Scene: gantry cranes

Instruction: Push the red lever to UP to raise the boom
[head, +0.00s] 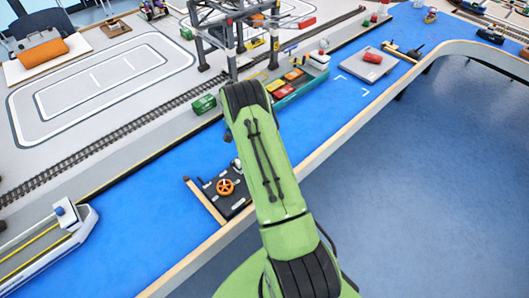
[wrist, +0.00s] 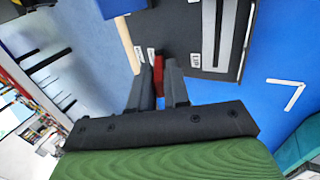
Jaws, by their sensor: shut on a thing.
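The red lever (wrist: 158,76) stands between my gripper's dark fingers in the wrist view. My gripper (wrist: 158,66) is shut on it; the fingers hide much of its sides. The lever is at the edge of a dark panel (wrist: 228,62). A white label reading UP (wrist: 195,60) is on the panel, to the right of the fingers. In the head view my green arm hides my gripper, and I cannot make out the red lever. The boom cannot be told apart clearly there.
A white boat (head: 60,235) is at lower left. Open blue surface (head: 150,200) lies between.

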